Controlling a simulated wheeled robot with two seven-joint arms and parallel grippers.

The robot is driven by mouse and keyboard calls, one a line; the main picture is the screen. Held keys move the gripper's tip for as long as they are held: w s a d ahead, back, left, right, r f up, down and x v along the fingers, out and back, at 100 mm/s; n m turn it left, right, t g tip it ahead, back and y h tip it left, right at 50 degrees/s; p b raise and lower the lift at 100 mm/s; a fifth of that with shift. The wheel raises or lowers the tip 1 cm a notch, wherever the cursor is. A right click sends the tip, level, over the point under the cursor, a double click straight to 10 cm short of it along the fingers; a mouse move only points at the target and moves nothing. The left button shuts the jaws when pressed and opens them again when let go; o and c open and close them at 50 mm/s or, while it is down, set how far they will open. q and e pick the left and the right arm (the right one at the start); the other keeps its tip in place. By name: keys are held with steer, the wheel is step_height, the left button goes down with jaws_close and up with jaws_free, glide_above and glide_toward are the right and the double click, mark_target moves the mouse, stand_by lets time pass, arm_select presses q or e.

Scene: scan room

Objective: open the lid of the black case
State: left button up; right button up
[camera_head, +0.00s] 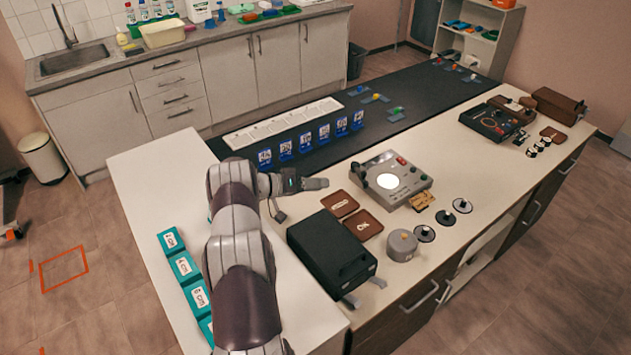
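A black case (322,250) stands on the near part of the pale worktop, in front of the arm's wrist. It looks like a closed box, with two small grey parts (351,299) sticking out low at its near right side. My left arm comes in from the bottom left, and my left gripper (314,184) is beyond the case, pointing right above the worktop. The gripper is apart from the case and nothing shows in it. Its fingers are too small and edge-on to tell open from shut. My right gripper is not in view.
Two brown trays (362,225), a grey device with a lit disc (391,182) and a round grey pot (402,245) stand right of the case. Blue card holders (305,143) line the dark mat (345,160). Teal labelled boxes (184,266) are at left. A dark device (497,120) is far right.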

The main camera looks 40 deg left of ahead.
arm_select(q)
steer(key=shift+w, duration=0.1)
steer(key=shift+w+f, duration=0.1)
steer(key=shift+w, duration=0.05)
steer(key=shift+c, duration=1)
jaws_close()
steer(key=shift+a, duration=0.1)
steer(key=shift+c, duration=2.2)
jaws_free()
